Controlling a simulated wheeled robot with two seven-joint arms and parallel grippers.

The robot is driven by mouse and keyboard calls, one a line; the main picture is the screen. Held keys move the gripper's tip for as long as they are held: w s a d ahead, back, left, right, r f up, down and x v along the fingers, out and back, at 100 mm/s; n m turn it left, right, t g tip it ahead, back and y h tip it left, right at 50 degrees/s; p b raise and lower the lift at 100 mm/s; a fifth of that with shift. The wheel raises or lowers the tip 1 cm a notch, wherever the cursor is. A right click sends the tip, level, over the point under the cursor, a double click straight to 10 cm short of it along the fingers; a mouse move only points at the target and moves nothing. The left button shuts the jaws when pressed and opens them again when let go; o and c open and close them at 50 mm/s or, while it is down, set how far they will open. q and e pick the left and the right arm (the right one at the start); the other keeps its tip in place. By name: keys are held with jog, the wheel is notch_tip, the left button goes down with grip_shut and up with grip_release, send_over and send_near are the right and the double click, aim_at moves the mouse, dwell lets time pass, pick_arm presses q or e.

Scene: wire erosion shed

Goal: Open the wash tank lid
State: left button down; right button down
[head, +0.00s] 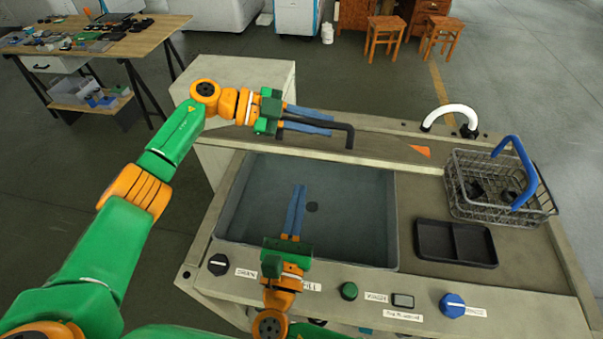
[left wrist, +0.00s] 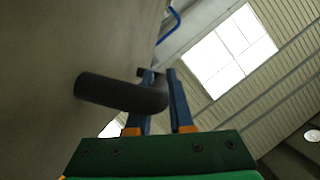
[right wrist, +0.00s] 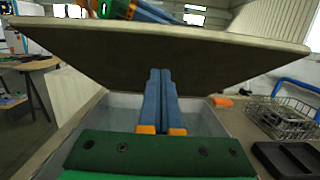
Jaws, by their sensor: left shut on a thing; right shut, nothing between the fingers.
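The wash tank lid (head: 400,150) stands raised along the back of the tank (head: 235,205), seen almost edge-on in the head view. The right wrist view shows the lid's broad underside (right wrist: 150,50), tilted above the open basin. My left gripper (head: 331,122) is shut on the lid's dark bar handle (head: 350,138). The handle (left wrist: 105,92) also shows in the left wrist view, with the fingers on either side of it. My right gripper (head: 299,187) is shut and empty over the tank's basin, its blue fingers pointing towards the back.
A wire basket (head: 475,205) with a blue handle (head: 520,170) and a black divided tray (head: 455,242) stand right of the tank. Knobs and a green button (head: 349,291) line the front panel. A white curved pipe (head: 450,112) rises at the back right.

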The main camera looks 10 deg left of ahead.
jog(key=shift+w+r, duration=1.45)
jog(key=shift+r, duration=0.25)
